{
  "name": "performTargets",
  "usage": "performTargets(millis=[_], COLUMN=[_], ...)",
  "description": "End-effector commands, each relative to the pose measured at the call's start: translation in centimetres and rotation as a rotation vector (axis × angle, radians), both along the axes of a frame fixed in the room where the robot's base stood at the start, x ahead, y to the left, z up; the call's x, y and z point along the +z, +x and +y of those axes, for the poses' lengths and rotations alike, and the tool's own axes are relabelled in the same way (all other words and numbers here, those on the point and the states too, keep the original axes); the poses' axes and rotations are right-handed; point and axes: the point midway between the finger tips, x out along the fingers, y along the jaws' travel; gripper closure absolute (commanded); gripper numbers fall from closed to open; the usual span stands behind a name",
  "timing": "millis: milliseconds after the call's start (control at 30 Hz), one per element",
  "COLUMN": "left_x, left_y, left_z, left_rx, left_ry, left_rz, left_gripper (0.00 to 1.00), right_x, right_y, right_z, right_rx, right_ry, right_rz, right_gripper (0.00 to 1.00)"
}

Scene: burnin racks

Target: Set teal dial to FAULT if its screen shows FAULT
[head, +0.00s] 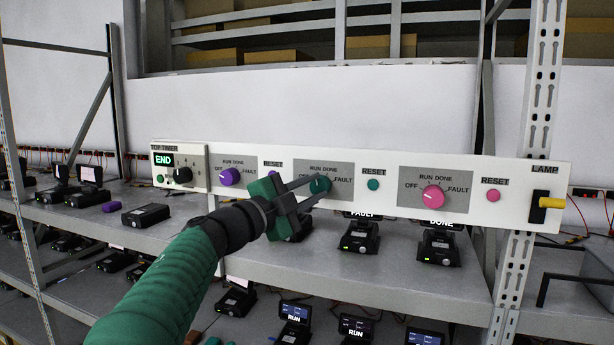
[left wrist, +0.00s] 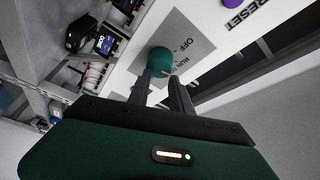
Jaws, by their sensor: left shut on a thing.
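The teal dial (head: 320,185) sits on a grey plate in the middle of the white control panel (head: 385,172), with OFF, RUN, DONE and FAULT labels around it. My left gripper (head: 312,185) reaches up to the panel and is shut on the teal dial. In the left wrist view the dial (left wrist: 161,60) sits between the two fingertips (left wrist: 163,76). The dial's exact pointer direction is hard to tell. A device on the shelf below and right of the dial has a screen (head: 362,215) reading FAULT, its top partly cut by the panel. My right gripper is not in view.
A purple dial (head: 229,176) and a pink dial (head: 433,197) flank the teal one. RESET buttons, teal (head: 373,184) and pink (head: 493,195), sit between and beside them. A timer (head: 180,167) reads END at left; a yellow lamp lever (head: 550,203) is at right.

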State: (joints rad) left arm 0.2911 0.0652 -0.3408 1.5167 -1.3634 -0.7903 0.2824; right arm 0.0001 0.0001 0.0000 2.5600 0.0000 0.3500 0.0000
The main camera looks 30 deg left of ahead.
Motion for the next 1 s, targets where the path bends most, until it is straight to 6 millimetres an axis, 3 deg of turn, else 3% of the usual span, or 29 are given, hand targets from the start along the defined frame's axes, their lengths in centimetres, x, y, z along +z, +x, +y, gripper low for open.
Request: performTargets(millis=[300, 933, 967, 1000], left_x=[-0.1, -0.1, -0.1, -0.1], left_y=[0.2, 0.1, 0.1, 0.1], left_z=[0.5, 0.7, 0.7, 0.7], left_rx=[0.012, 0.013, 0.013, 0.013], left_ry=[0.149, 0.192, 0.192, 0.192], left_rz=[0.042, 0.049, 0.049, 0.049], left_gripper=[1.0, 1.0, 0.72, 0.67], right_x=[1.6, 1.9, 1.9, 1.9], right_y=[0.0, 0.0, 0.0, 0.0], right_z=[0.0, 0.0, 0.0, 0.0], right_rx=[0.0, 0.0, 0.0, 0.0], right_ry=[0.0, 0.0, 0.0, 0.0], right_rz=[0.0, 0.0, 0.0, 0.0], right_gripper=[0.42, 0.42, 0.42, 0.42])
